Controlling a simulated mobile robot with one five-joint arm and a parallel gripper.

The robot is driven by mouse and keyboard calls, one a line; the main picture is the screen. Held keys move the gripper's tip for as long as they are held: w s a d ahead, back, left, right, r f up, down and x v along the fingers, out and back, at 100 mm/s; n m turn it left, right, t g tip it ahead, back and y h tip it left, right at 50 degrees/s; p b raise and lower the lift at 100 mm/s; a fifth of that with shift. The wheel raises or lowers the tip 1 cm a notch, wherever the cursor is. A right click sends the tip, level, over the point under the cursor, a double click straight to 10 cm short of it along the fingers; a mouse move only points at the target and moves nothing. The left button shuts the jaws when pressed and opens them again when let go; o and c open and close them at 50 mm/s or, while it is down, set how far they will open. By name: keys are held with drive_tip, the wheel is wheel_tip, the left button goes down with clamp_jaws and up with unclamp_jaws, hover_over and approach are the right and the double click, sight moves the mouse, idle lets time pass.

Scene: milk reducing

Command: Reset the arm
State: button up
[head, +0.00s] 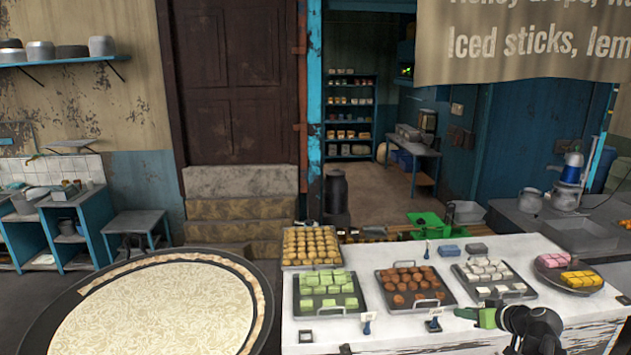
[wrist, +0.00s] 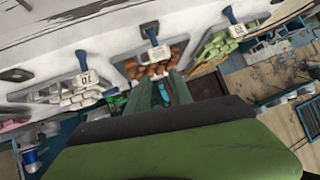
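My gripper (head: 476,315) is low over the front right of the white sweet counter, in front of the tray of white sweets in the head view. My dark arm comes in from the lower right. In the wrist view the green gripper body fills the bottom. Its two narrow fingers (wrist: 161,92) stand apart with a gap between them, and I see nothing held there. Brown sweets and a blue strip show beyond the gap.
The counter (head: 400,343) bears trays of green sweets (head: 328,290), brown sweets (head: 408,280) and white sweets (head: 489,272), with small price tags along the front. A large round pan (head: 170,310) is at the left. Open floor shows through the doorway.

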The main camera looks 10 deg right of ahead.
drive_tip(key=w+a+f+n+g+y, duration=0.1)
drive_tip(key=a+f+g, duration=0.25)
drive_tip(key=a, duration=0.85)
drive_tip(key=w+a+f+g+y, duration=0.1)
drive_tip(key=a+f+g, duration=0.25)
drive_tip(key=a, duration=0.75)
drive_tip(key=s+a+f+g+h, duration=0.2)
drive_tip(key=s+a, duration=0.1)
drive_tip(key=a, duration=0.5)
drive_tip(key=s+a+f+g+h, duration=0.1)
drive_tip(key=s+a+g, duration=0.15)
drive_tip(key=a, duration=0.55)
wheel_tip(320, 180, down, 19)
drive_tip(key=h+b, duration=0.1)
drive_tip(key=b, duration=1.7)
drive_tip(key=shift+s+a+m, duration=0.35)
drive_tip(key=shift+s+m, duration=0.05)
drive_tip(key=shift+t, duration=0.25)
